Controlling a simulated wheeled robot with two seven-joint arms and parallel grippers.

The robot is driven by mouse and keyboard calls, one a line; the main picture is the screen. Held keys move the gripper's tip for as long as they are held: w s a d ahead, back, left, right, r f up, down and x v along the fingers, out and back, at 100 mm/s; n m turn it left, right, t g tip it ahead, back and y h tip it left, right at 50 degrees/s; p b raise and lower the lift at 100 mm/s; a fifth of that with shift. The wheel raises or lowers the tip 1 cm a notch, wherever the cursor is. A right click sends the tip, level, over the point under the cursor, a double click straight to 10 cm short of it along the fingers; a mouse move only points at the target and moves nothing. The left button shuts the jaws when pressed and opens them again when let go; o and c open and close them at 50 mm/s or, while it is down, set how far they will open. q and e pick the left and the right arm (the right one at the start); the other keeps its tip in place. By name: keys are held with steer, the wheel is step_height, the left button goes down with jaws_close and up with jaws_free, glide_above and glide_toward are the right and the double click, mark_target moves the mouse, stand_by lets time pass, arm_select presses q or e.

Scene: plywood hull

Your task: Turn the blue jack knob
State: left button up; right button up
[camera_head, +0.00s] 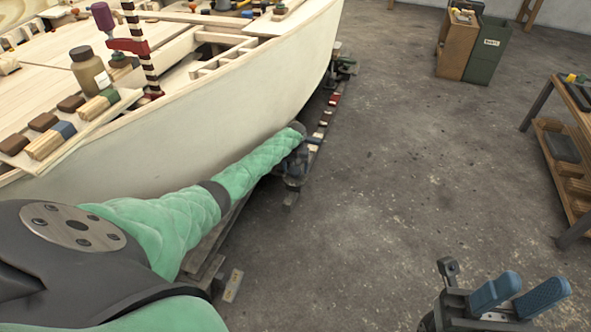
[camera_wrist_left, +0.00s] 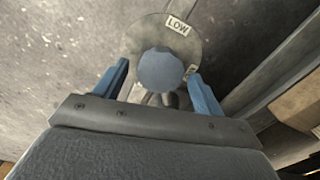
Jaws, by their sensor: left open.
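The blue jack knob (camera_wrist_left: 160,68) is round with a scalloped edge and shows in the left wrist view. Behind it is a pale round plate (camera_wrist_left: 135,42) with a "LOW" label. My left gripper (camera_wrist_left: 159,72) is open, with one blue finger on each side of the knob. A gap shows beside each finger; contact is not clear. In the head view my left arm reaches along the hull, its gripper (camera_head: 296,165) low beside it; the knob cannot be made out there. My right gripper (camera_head: 525,287) is open and empty at lower right.
The plywood hull (camera_head: 180,125) curves close along my left arm, with bottles, blocks and clamps on top. Timber supports (camera_head: 232,285) lie under it. A shelf bench (camera_head: 565,145) and bins (camera_head: 486,55) stand to the right. The concrete floor between is clear.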

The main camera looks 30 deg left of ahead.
arm_select(q)
steer(key=c, duration=1)
